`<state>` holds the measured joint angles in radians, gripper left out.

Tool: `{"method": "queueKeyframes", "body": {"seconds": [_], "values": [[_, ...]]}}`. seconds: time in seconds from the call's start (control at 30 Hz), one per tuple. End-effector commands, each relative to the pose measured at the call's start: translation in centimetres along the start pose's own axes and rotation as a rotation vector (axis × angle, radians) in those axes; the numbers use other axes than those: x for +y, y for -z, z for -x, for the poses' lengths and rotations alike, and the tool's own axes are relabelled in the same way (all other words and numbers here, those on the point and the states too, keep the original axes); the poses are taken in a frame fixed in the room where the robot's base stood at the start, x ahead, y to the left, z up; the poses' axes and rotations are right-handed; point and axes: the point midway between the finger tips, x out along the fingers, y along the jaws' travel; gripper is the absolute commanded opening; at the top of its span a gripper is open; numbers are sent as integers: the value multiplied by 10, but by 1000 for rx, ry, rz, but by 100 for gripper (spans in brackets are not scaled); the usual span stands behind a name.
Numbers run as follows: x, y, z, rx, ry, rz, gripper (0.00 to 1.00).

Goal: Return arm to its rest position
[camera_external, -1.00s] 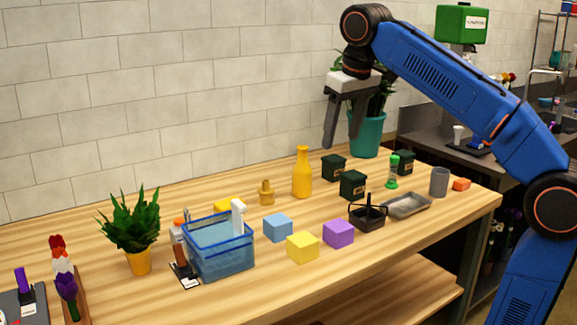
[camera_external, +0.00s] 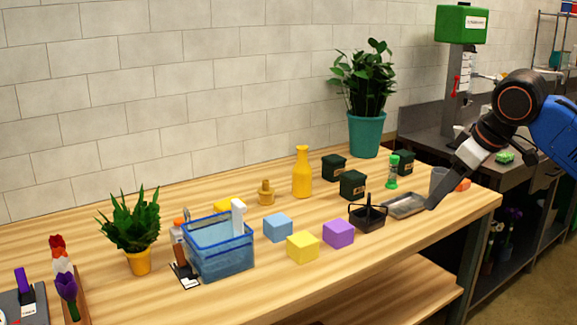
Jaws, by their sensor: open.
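My gripper (camera_external: 432,204) is at the right end of the wooden table. Its dark fingers point down and to the left, and they overlap the right end of the grey metal tray in the picture. I cannot tell whether they touch it. The fingers appear almost in line from this side, and nothing shows between them. My blue arm comes in from the right edge of the picture. The arm's base is out of view.
Coloured blocks, a yellow bottle (camera_external: 302,173) and a blue basket (camera_external: 219,256) stand further left. A potted plant (camera_external: 366,135) stands behind.

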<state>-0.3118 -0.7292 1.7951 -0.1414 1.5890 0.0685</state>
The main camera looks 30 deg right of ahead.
Motion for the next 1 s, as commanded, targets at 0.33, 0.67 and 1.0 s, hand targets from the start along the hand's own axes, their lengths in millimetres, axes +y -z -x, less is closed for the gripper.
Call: {"method": "queueKeyframes", "body": {"seconds": [0.33, 0.67, 1.0], "values": [[-5, -39, -155, -48, -4, -66, 60], [-4, -113, -302, -87, 1, -176, 60], [-5, -133, -328, -91, 1, -201, 60]]}}
